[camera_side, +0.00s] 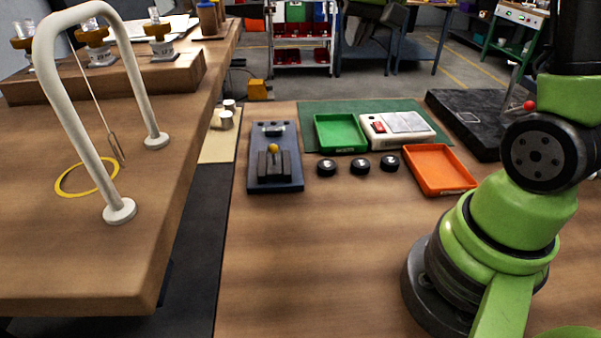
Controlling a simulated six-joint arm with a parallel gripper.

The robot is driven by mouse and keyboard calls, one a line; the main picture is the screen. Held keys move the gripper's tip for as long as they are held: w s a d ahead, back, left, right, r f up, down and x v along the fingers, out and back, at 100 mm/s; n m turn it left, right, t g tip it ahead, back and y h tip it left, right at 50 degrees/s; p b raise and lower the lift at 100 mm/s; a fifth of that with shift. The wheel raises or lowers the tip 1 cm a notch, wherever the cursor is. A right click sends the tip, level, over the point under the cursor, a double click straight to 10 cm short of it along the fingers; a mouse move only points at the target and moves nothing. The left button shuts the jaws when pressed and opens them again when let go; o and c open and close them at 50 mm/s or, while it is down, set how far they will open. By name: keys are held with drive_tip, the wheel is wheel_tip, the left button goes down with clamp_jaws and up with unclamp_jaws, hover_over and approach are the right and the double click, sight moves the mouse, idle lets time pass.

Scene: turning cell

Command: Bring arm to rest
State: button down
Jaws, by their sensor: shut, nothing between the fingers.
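My green arm stands at the right edge of the side view, on its dark round base on the wooden table (310,270). A black joint cover faces the camera, and the upper part of the arm runs out of the picture at the top right. My gripper is not in view, so its fingers and where it stands over the table are hidden.
A blue-grey fixture (258,183) with a yellow ball, a green tray (340,146), a white device (425,134), black pucks (358,167) and an orange tray (440,187) stand behind bare wood. A black slab (462,103) lies behind my arm. A white arch (48,95) stands left.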

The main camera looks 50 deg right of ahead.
drive_tip(key=s+a+r+n+t+y, duration=0.1)
drive_tip(key=s+a, duration=0.6)
drive_tip(key=s, duration=0.1)
drive_tip(key=s+a+r+n+t+y, duration=0.2)
drive_tip(key=s+a, duration=0.6)
drive_tip(key=shift+a+r, duration=0.25)
drive_tip(key=shift+a, duration=0.05)
drive_tip(key=w+d+m+g+h, duration=0.3)
drive_tip(key=w+d+m, duration=0.9)
drive_tip(key=w+d, duration=0.2)
drive_tip(key=d+f+m+g, duration=0.1)
drive_tip(key=d+f+m, duration=0.4)
drive_tip(key=d, duration=0.3)
drive_tip(key=w+d+f+m+g, duration=0.1)
drive_tip(key=d+f+m, duration=0.4)
drive_tip(key=d, duration=0.3)
drive_tip(key=shift+w+d+f+g, duration=0.15)
drive_tip(key=shift+d+f+g, duration=0.25)
drive_tip(key=shift+f, duration=0.45)
